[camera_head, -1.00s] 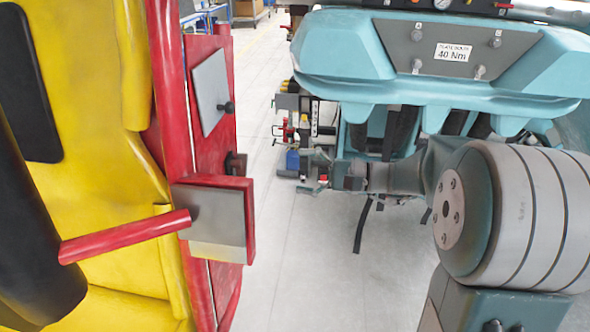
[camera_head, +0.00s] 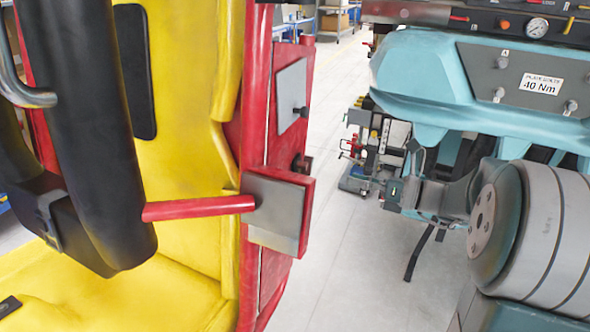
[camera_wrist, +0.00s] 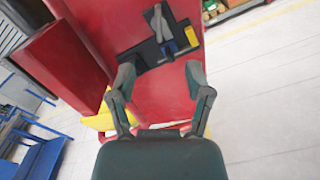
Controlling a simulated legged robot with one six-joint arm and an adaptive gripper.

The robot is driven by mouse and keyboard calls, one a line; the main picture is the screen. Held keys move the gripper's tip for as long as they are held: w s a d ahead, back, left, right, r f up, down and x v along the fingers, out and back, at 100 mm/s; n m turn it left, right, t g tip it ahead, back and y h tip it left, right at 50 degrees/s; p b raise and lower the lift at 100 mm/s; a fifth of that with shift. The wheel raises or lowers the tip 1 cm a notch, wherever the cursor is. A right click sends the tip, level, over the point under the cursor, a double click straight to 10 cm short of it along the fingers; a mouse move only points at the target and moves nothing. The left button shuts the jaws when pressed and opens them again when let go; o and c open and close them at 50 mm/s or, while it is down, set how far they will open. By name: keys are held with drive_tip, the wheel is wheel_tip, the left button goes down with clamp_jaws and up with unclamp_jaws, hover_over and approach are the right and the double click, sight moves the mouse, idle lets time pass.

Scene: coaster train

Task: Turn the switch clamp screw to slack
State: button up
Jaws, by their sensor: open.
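In the wrist view, my gripper (camera_wrist: 160,80) is open and empty, its two fingers spread before a red panel (camera_wrist: 160,100). A black bracket (camera_wrist: 150,53) with a grey upright lever (camera_wrist: 160,27) is mounted on that panel, just beyond the fingertips. Small blue (camera_wrist: 170,48) and yellow (camera_wrist: 190,36) parts sit beside the lever. Neither finger visibly touches them. I cannot make out which part is the clamp screw. In the head view, a dark fitting (camera_head: 302,163) sticks out from the red side of the yellow-seated car.
In the head view, a red bar (camera_head: 198,208) and grey plate (camera_head: 272,207) project beside the yellow seat (camera_head: 185,120). A teal console (camera_head: 470,90) labelled 40 Nm stands at right. Pale floor (camera_head: 345,270) between them is open. Blue racks (camera_wrist: 40,150) show lower left in the wrist view.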

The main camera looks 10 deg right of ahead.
sight(308, 171)
drive_tip(key=x, duration=1)
drive_tip(key=shift+w+a, duration=0.25)
drive_tip(key=shift+a, duration=0.05)
clamp_jaws()
